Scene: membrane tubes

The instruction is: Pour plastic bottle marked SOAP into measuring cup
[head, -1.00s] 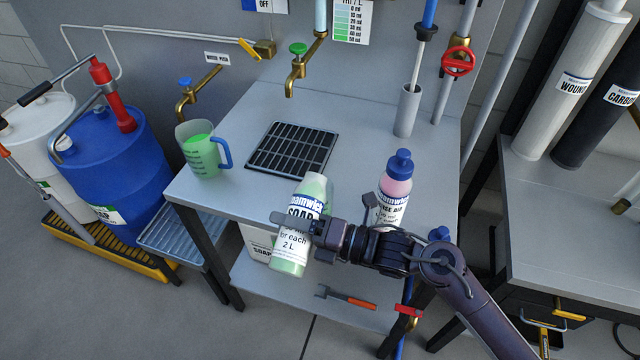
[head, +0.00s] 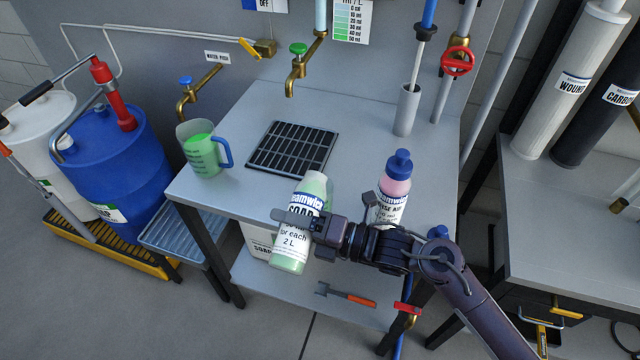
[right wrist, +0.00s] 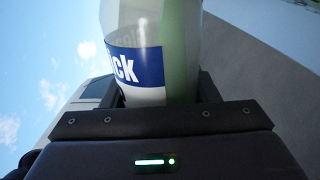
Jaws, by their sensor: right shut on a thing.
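The plastic SOAP bottle (head: 297,245) is pale green with a white and blue label. It is held near the front edge of the grey bench, nearly upright with a slight tilt. My right gripper (head: 300,218) is shut on it around its middle. The right wrist view also shows the bottle (right wrist: 150,55) between the fingers of the gripper (right wrist: 160,90). Its top looks open, with no cap visible. The measuring cup (head: 203,160) is clear with a blue handle and holds green liquid. It stands at the bench's left end, apart from the bottle. My left gripper is not in view.
A pink bottle with a blue cap (head: 395,185) stands right of the SOAP bottle, close behind my right wrist. A black drain grate (head: 293,148) lies mid-bench. Brass taps (head: 296,72) hang above. A grey cylinder holder (head: 407,112) stands at the back right.

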